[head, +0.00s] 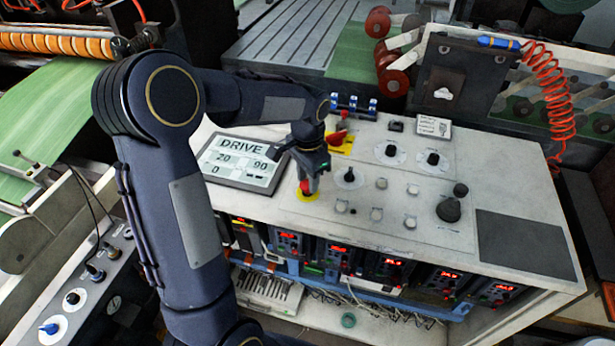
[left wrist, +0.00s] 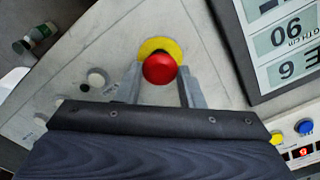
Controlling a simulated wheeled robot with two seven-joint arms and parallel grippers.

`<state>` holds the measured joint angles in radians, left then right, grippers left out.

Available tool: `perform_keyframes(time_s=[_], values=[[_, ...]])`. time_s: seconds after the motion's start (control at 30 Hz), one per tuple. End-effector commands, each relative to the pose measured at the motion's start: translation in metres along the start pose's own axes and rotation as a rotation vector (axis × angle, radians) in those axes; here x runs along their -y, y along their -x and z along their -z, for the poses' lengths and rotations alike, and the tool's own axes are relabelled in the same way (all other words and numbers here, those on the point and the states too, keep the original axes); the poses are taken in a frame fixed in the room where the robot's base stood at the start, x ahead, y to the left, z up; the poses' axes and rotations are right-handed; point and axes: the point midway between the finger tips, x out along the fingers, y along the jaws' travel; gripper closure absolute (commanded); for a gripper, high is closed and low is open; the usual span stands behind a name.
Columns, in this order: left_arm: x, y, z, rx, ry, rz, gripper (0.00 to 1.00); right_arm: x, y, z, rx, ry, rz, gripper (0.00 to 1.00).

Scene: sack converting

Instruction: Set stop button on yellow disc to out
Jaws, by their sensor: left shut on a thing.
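The stop button (head: 304,187) is a red mushroom head on a yellow disc (head: 308,196), on the panel's front part just right of the DRIVE display. In the left wrist view the round red button (left wrist: 158,68) sits in front of the yellow disc (left wrist: 155,46). My left gripper (head: 311,181) points down at the button, with one finger on each side of it, and is shut on it. The fingers partly hide the button in the head view. Whether it is pushed in or out I cannot tell. My right gripper is in neither view.
The DRIVE display (head: 241,163) lies left of the button. A red switch on a yellow plate (head: 345,146) stands behind. A black knob (head: 349,176) and several small buttons are to the right. Lit modules (head: 340,255) line the front below.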

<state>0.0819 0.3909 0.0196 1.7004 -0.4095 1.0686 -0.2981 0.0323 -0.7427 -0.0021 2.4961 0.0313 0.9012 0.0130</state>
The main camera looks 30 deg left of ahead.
Motion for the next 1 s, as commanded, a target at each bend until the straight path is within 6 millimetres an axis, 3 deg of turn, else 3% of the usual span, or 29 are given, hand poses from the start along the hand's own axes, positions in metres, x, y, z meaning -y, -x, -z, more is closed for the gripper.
perform_keyframes(time_s=[0.1,0.13,0.3,0.67,1.0], values=[[0.001,0.003,0.001,-0.005,0.000,0.004,1.00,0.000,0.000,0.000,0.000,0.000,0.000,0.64],[0.001,0.003,0.001,-0.006,0.000,0.004,0.64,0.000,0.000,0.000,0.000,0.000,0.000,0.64],[0.001,0.003,0.001,-0.005,0.000,0.003,0.43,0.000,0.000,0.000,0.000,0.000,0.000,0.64],[0.001,0.009,0.001,-0.005,0.000,0.004,0.43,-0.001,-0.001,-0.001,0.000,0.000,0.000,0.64],[0.001,0.063,0.002,-0.008,0.000,0.004,0.43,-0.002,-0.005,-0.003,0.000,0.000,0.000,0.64]])
